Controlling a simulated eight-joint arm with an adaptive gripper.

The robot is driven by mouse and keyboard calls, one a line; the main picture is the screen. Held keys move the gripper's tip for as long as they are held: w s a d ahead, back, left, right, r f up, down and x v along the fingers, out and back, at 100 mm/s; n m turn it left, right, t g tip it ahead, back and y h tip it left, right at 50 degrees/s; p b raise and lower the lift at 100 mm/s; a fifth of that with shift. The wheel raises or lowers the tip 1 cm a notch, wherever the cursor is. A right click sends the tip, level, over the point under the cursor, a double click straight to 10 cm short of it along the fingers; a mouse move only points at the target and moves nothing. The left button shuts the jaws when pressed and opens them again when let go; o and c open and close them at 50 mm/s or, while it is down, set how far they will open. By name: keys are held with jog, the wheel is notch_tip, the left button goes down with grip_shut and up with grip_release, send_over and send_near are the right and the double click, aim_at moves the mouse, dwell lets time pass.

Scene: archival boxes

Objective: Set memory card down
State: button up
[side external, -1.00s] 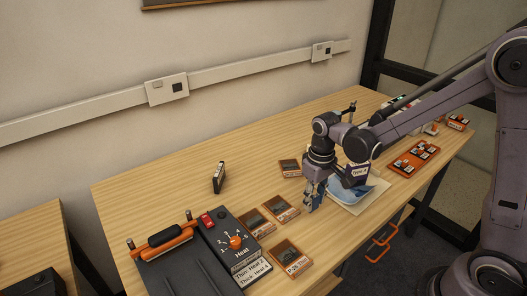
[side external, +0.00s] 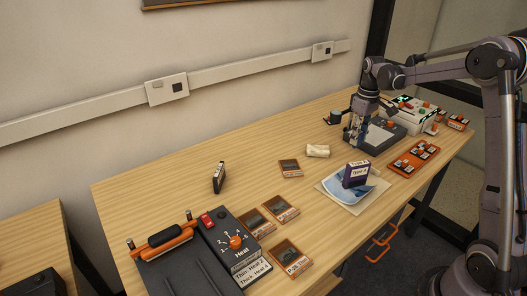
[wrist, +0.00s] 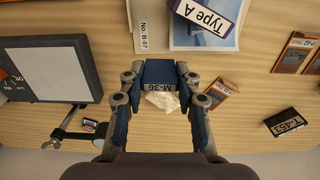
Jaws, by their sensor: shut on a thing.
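The memory card (wrist: 158,72), a dark blue piece with a white label reading M-36, sits between my fingertips (wrist: 158,82) in the wrist view. My gripper is shut on it, above the wooden table. In the side view my gripper (side external: 354,135) points down at the left edge of a dark grey device with a pale plate (side external: 384,134); the card is too small to make out there. The device also shows at the left in the wrist view (wrist: 45,72).
A crumpled white cloth (side external: 317,151) lies left of my gripper. A purple Type A box (side external: 356,174) stands on a blue-and-white sheet (side external: 340,197). An orange tray (side external: 413,158) lies to the right. A dark T-453 cartridge (wrist: 290,122) stands apart. Open table lies left of the cloth.

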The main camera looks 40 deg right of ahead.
jog(key=w+a+f, duration=0.2)
jog(key=w, duration=0.1)
jog(key=w+a+f, duration=0.2)
jog(key=w, duration=0.1)
jog(key=w+a+f, duration=0.2)
jog(key=a, duration=0.1)
jog(key=shift+w+f, duration=0.4)
jog(key=shift+f, duration=2.05)
jog(key=o, duration=1)
jog(key=shift+f, duration=0.1)
